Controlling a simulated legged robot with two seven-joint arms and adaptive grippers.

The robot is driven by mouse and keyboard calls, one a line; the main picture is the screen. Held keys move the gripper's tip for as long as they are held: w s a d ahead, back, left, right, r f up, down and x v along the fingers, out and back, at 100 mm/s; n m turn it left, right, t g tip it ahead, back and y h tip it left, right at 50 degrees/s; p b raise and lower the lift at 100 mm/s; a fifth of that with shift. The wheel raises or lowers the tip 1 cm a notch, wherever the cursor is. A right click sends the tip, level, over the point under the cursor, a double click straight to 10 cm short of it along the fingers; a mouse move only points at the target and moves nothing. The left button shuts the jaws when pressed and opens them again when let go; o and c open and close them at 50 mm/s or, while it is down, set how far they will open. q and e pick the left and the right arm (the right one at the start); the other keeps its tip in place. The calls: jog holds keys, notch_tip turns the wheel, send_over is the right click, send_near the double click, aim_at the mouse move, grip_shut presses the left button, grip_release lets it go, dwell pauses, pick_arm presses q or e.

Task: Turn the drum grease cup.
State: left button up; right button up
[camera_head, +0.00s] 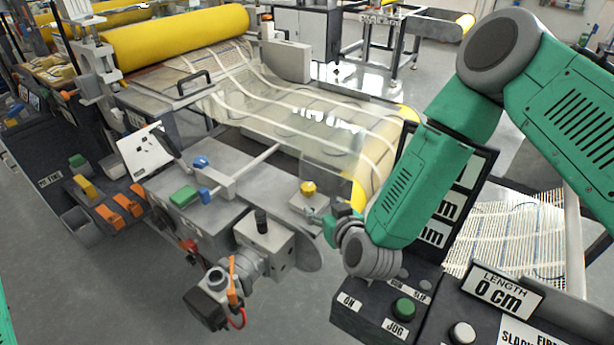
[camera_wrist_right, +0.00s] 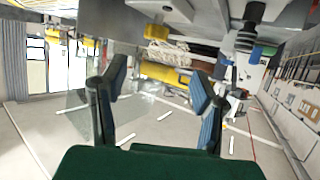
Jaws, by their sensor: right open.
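A small yellow cap (camera_head: 307,188) stands upright on a grey block at the near end of the machine's roller; it looks like the drum grease cup, though no label shows. My right gripper (camera_head: 322,221) is just below and right of it in the head view, apart from it as far as I can tell. In the right wrist view my right gripper (camera_wrist_right: 160,84) has its two fingers spread, with nothing between them. My left gripper is not in view.
A black knob (camera_head: 261,220) tops a grey box left of my right gripper. Below my right wrist is a control panel with a green JOG button (camera_head: 403,308). A translucent mesh sheet (camera_head: 290,105) runs over the machine. The floor at lower left (camera_head: 110,290) is clear.

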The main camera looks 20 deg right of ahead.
aim_at(313, 191)
jog(key=x, duration=0.4)
jog(key=shift+w+d+p, duration=0.3)
jog(key=shift+w+d, duration=0.05)
jog(key=shift+w, duration=0.1)
jog(key=x, duration=0.7)
jog(key=shift+a, duration=0.3)
jog(key=shift+w+d+f, duration=0.4)
jog(key=shift+w+d, duration=0.25)
jog(key=shift+w, duration=0.05)
jog(key=shift+w+a, duration=0.1)
jog(key=shift+a, duration=0.4)
jog(key=shift+c, duration=1.3)
jog(key=shift+a, duration=0.15)
jog(key=c, duration=0.9)
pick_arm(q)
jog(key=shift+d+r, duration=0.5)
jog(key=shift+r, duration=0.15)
pick_arm(e)
jog(key=shift+d, duration=0.3)
